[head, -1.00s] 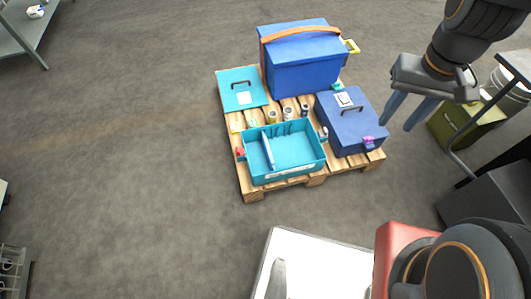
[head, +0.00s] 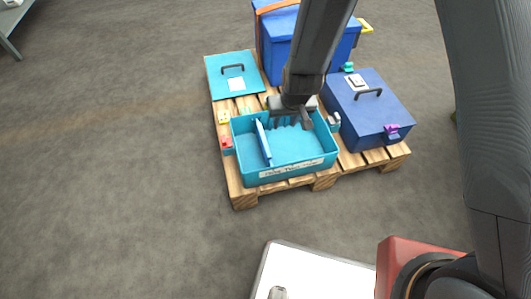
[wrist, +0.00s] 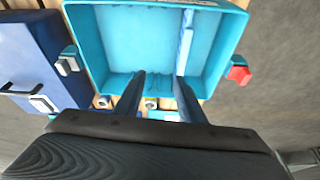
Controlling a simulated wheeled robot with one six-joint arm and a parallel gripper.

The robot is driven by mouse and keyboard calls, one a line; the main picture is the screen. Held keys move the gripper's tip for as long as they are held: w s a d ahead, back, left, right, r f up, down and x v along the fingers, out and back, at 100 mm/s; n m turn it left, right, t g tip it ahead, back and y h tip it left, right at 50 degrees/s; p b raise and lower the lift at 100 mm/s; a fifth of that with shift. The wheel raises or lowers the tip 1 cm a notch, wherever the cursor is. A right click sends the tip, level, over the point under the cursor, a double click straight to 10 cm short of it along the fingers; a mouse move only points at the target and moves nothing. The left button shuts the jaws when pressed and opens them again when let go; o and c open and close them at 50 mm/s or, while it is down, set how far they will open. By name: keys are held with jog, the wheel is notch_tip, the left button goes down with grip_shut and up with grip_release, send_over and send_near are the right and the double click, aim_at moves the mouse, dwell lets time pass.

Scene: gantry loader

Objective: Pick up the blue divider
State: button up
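The blue divider (head: 263,143) is a thin light-blue strip standing in the left part of an open teal bin (head: 238,155). In the wrist view the divider (wrist: 185,45) is at the right side of the bin (wrist: 98,55). My gripper (head: 293,119) is over the back edge of the bin, to the right of the divider in the head view. In the wrist view my gripper (wrist: 160,80) has its two blue fingers apart with nothing between them. The right fingertip appears close to the near end of the divider; I cannot tell whether they touch.
The bin sits on a wooden pallet (head: 240,198). Beside it are a closed dark-blue box (head: 350,115) on the right, a teal lid (head: 222,74) behind left and a taller blue case (head: 275,45) behind. Red latch (head: 227,142) sticks out left.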

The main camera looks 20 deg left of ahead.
aim_at(263, 143)
jog(key=shift+n+t+y, duration=0.3)
jog(key=shift+n+t, duration=0.1)
jog(key=shift+n, duration=0.2)
jog(key=a+f+b, duration=0.1)
jog(key=a+f, duration=0.1)
jog(key=f, duration=0.2)
jog(key=a+f+b, duration=0.2)
jog(key=f, duration=0.1)
jog(key=a+f+b, duration=0.1)
jog(key=a+f, duration=0.1)
jog(key=f, duration=0.2)
jog(key=shift+w+f+b, duration=0.25)
jog(key=shift+f+b, duration=0.1)
jog(key=shift+a+b+x, duration=0.2)
jog(key=shift+b+x, duration=0.8)
jog(key=shift+x, duration=0.95)
jog(key=shift+a+b+x, duration=0.15)
jog(key=shift+b+x, duration=0.85)
jog(key=shift+x, duration=0.95)
jog(key=shift+s+r, duration=0.1)
jog(key=shift+s, duration=0.1)
grip_shut()
